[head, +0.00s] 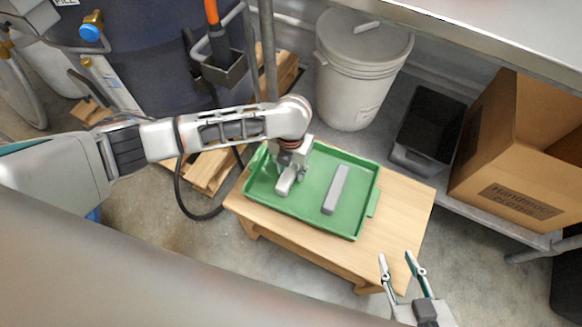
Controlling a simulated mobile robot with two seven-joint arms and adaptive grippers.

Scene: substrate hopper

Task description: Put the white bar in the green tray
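The green tray (358,219) lies on a low wooden table. A pale, whitish bar (286,183) shows at my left gripper (290,172), over the left part of the tray. The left gripper points down and looks shut on this bar, though its fingers are partly hidden by the hand. I cannot tell whether the bar touches the tray floor. A longer grey bar (335,190) lies in the tray right of the gripper. My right gripper (399,262) is open and empty, in front of the table's right front corner and apart from the tray.
The wooden table (407,205) has bare room right of the tray. Behind it stand a lidded grey bin (358,85), a black bin (430,125) and a cardboard box (510,150) on a low shelf. A wooden pallet (208,170) and a dark hose lie left of the table.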

